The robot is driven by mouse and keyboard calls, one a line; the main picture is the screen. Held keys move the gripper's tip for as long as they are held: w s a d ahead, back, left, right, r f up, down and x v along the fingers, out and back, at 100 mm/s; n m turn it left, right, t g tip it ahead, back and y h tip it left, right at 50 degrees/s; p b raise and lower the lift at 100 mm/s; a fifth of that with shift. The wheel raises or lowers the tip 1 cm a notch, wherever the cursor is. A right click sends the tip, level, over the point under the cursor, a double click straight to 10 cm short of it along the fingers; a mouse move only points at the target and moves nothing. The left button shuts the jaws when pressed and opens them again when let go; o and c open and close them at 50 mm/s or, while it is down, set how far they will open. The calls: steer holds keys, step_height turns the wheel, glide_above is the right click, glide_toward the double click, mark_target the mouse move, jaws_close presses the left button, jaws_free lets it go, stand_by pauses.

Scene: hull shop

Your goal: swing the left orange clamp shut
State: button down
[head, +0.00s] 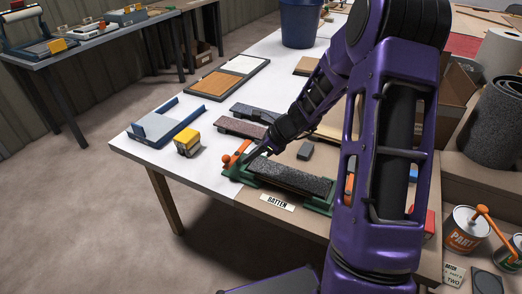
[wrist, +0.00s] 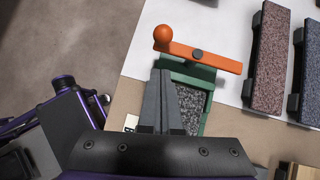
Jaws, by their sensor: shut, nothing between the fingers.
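The left orange clamp (head: 236,156) is at the left end of a green fixture (head: 318,207) labelled BATTEN, which holds a dark speckled block (head: 290,178). In the wrist view the clamp (wrist: 218,61) is a flat bar with a ball knob and a dark pivot. It lies across the fixture's end, the knob out past the left side. My gripper (head: 264,153) is beside the clamp, above the block's left end. In the wrist view its fingers (wrist: 161,72) are together and empty, pointing at the bar just below the knob. Contact cannot be told.
A yellow block (head: 187,144) and a blue-edged tray (head: 164,124) stand to the left on the table. Two speckled boards (head: 240,129) lie behind the fixture. A small dark grey block (head: 305,151) is near them. My arm hides much of the right side.

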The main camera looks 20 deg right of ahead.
steer(key=a, duration=0.1)
steer(key=w+a, duration=0.2)
steer(key=shift+f, duration=0.25)
